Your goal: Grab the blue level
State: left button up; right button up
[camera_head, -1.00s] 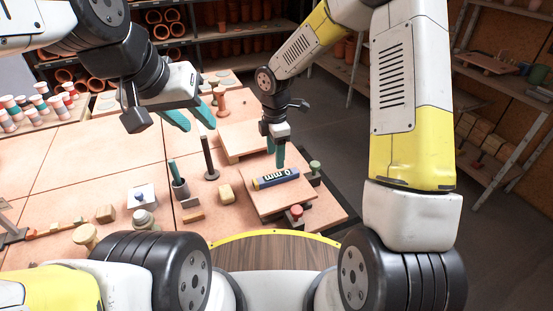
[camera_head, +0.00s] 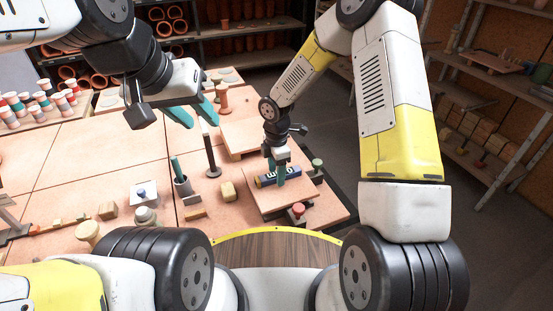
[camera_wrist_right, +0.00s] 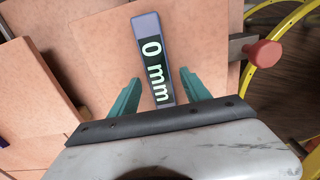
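The blue level (camera_head: 264,181) lies on a raised square board at the front right of the table. In the right wrist view the level (camera_wrist_right: 148,28) shows a dark display reading "0 mm". My right gripper (camera_head: 276,173) points down over the level, with its teal fingers on either side of it. In the right wrist view, the right gripper (camera_wrist_right: 158,84) is open, with a gap between each finger and the level. My left gripper (camera_head: 198,113) is open and empty above the back of the table, well away from the level.
The board (camera_head: 300,202) has a red-knobbed tool (camera_head: 298,210) at its front edge and a green-knobbed one (camera_head: 317,166) at its right.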

grip_shut()
jog(key=shift+r, duration=0.1)
